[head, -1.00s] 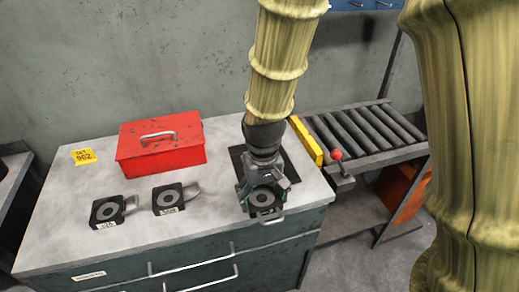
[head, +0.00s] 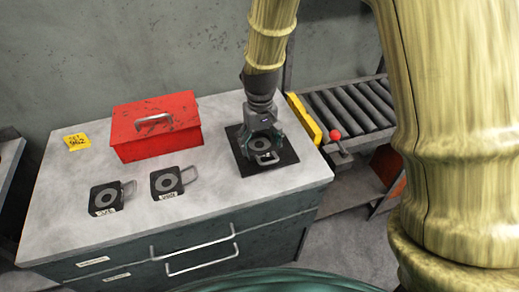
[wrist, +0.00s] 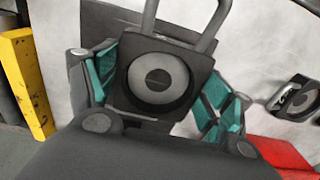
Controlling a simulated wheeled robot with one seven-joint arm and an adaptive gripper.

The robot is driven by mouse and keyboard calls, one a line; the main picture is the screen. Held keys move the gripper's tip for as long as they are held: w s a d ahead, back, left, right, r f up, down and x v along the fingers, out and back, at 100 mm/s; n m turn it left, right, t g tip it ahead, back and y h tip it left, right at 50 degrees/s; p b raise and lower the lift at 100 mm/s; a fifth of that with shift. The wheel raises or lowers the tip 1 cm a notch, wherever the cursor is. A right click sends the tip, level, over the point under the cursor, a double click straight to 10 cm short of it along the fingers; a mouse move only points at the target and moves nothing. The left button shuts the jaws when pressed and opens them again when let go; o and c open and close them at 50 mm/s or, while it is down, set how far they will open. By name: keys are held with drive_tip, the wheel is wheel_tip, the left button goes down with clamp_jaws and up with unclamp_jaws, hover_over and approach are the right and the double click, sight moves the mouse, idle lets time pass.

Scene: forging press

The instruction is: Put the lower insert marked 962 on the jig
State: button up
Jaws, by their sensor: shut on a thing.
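My gripper (head: 261,143) is shut on a dark square insert (head: 264,159) with a grey ring and a metal loop handle. In the wrist view the insert (wrist: 156,80) sits between the teal finger pads, its handle pointing away. The insert is over the black square plate (head: 243,165) on the bench, perhaps the jig; I cannot tell whether they touch. The held insert's label is not readable. Two similar inserts lie to the left, one at the far left (head: 105,198) and one nearer (head: 167,182), with labels too small to read.
A yellow note (head: 77,141) reading 962 lies at the back left of the grey bench (head: 215,222). A red toolbox (head: 155,126) stands behind the loose inserts. A roller conveyor (head: 345,108) with a yellow bar (head: 304,118) and red knob (head: 335,136) adjoins the right side.

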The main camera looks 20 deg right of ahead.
sight(261, 137)
drive_tip(key=w, duration=0.2)
drive_tip(key=w+d+p, duration=0.1)
drive_tip(key=w, duration=0.1)
drive_tip(key=w+d, duration=0.1)
drive_tip(key=shift+w+f, duration=0.25)
drive_tip(key=shift+w, duration=0.15)
drive_tip(key=shift+f+p, duration=0.75)
drive_tip(key=shift+f, duration=0.95)
drive_tip(key=shift+f, duration=0.1)
drive_tip(key=o, duration=2)
drive_tip(key=shift+s, duration=0.1)
drive_tip(key=shift+o, duration=0.2)
wheel_tip(261, 137, up, 12)
drive_tip(key=b, duration=0.2)
drive_tip(key=shift+b, duration=0.35)
